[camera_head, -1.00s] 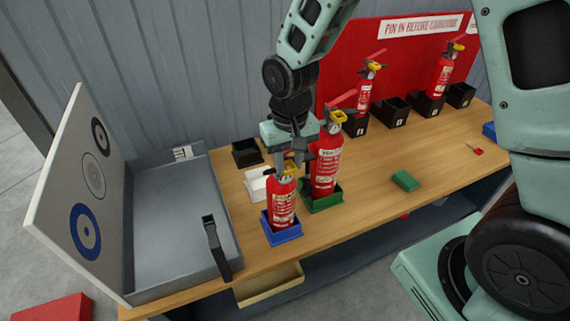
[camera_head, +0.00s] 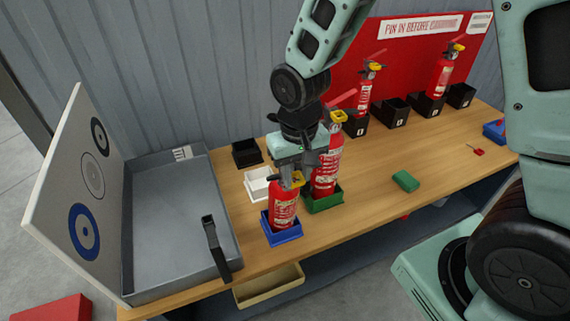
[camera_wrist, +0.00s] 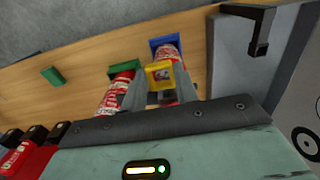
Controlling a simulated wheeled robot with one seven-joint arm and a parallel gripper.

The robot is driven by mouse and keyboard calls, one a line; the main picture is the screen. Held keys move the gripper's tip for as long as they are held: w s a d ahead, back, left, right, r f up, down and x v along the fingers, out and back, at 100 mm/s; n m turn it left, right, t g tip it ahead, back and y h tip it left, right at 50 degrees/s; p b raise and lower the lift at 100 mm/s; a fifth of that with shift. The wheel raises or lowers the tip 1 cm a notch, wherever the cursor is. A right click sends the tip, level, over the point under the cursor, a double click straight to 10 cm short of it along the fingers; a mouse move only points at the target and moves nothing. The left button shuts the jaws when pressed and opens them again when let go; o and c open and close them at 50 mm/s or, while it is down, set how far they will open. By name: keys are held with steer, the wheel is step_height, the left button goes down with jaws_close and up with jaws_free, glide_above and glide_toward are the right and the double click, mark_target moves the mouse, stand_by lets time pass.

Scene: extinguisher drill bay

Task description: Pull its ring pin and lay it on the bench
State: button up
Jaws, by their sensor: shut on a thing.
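A red fire extinguisher (camera_head: 284,206) with a yellow head stands in the blue holder (camera_head: 284,239) near the front bench edge. My gripper (camera_head: 290,172) is at its top, pointing down. In the wrist view my gripper's fingers (camera_wrist: 160,84) stand on either side of the yellow head (camera_wrist: 160,72) and are shut on it. No ring pin can be made out on this extinguisher; the fingers hide part of its top. A small red piece with a thin pin (camera_head: 477,151) lies on the bench (camera_head: 365,222) at the right.
Close behind, another extinguisher (camera_head: 326,172) stands in a green holder (camera_head: 324,202). White (camera_head: 257,188) and black (camera_head: 246,153) empty holders are to the left. An open grey case (camera_head: 175,235) fills the left end. A green block (camera_head: 405,181) lies right on mostly clear bench.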

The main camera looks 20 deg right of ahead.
steer(key=shift+s, duration=0.3)
steer(key=shift+s, duration=1.3)
steer(key=shift+f, duration=0.15)
